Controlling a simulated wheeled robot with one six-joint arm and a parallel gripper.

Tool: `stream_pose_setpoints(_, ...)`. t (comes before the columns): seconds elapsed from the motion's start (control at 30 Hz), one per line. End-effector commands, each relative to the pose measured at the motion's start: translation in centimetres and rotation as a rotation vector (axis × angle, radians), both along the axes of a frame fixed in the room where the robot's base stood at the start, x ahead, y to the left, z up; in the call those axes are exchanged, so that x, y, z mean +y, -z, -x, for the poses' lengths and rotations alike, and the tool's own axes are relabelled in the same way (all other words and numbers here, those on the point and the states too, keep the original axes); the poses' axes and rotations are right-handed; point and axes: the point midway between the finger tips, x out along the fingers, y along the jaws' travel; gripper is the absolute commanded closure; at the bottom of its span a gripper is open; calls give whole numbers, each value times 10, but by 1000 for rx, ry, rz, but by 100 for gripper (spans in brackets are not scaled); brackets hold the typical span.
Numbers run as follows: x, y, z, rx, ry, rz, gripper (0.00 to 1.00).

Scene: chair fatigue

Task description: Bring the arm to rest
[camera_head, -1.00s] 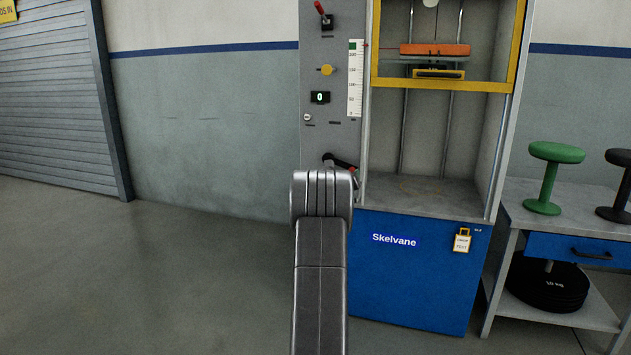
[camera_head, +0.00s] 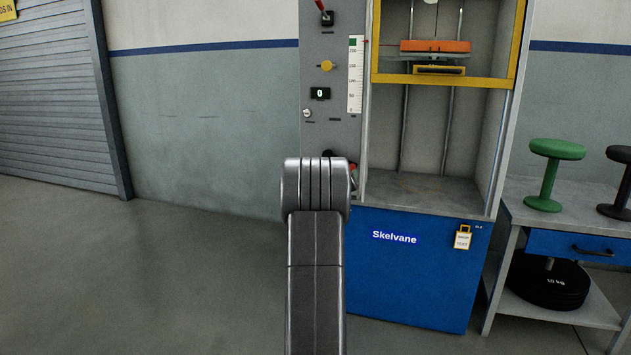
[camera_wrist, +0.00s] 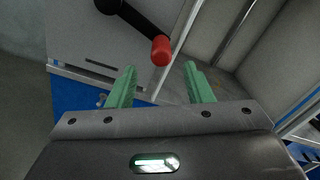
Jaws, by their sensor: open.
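My arm rises in the middle of the head view, in front of the test machine's grey control panel (camera_head: 330,125). My gripper (camera_wrist: 160,80) shows in the wrist view with its two green fingers apart and nothing between them. A black lever with a red grip (camera_wrist: 161,50) lies just beyond the fingertips and appears apart from them. In the head view the red grip (camera_head: 353,168) is partly hidden behind my arm. My gripper itself is hidden there.
The blue machine base (camera_head: 410,270) stands right of my arm, with a yellow-framed guard (camera_head: 445,85) above. A bench (camera_head: 600,210) with green (camera_head: 548,175) and black stools stands at the right. The floor (camera_head: 140,270) at left is clear.

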Motion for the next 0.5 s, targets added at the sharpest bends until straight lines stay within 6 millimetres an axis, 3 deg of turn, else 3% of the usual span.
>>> stream_pose_setpoints(0.5, -23, -4, -69, 0, 1, 0, 54)
